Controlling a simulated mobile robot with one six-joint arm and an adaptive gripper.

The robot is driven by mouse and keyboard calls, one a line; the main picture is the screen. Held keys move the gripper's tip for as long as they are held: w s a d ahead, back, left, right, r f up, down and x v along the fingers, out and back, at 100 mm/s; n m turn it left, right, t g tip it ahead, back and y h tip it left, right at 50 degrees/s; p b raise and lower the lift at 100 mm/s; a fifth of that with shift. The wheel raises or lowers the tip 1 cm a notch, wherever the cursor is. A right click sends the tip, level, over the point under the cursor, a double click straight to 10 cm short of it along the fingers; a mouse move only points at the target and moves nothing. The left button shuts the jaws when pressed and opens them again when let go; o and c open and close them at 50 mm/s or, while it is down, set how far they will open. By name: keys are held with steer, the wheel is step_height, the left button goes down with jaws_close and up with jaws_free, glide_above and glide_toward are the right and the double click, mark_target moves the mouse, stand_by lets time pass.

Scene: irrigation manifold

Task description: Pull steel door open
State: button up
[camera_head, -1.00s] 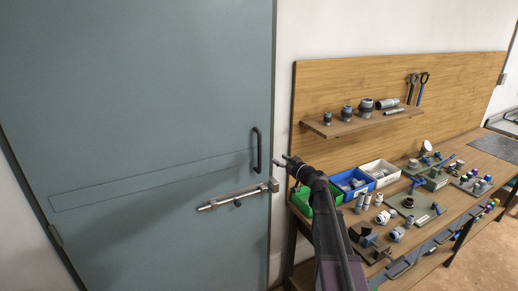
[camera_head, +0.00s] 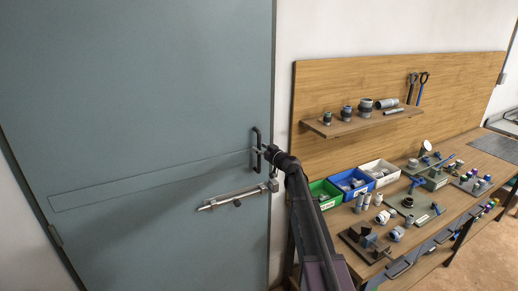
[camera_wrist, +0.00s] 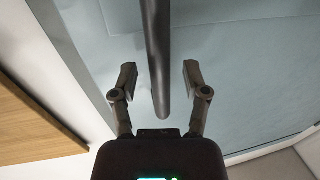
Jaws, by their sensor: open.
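The steel door (camera_head: 140,90) is grey-blue and looks shut in its frame. Its black upright bar handle (camera_head: 257,150) is near the right edge. In the wrist view the handle (camera_wrist: 155,60) runs between the two fingers, with a gap on each side. My gripper (camera_wrist: 160,80) is open around the handle's lower part, not closed on it. In the head view my gripper (camera_head: 264,153) is at the handle, its fingers small and partly hidden.
A workbench (camera_head: 440,222) with fittings stands right of the door. Green (camera_head: 325,194), blue (camera_head: 350,182) and white (camera_head: 380,172) bins sit at its back, close to my arm. A wooden shelf (camera_head: 362,122) is above. Free floor (camera_head: 480,260) shows at right.

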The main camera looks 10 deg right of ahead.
steer(key=shift+w+a, duration=0.2)
steer(key=shift+w, duration=0.15)
jaws_close()
steer(key=shift+s, duration=0.2)
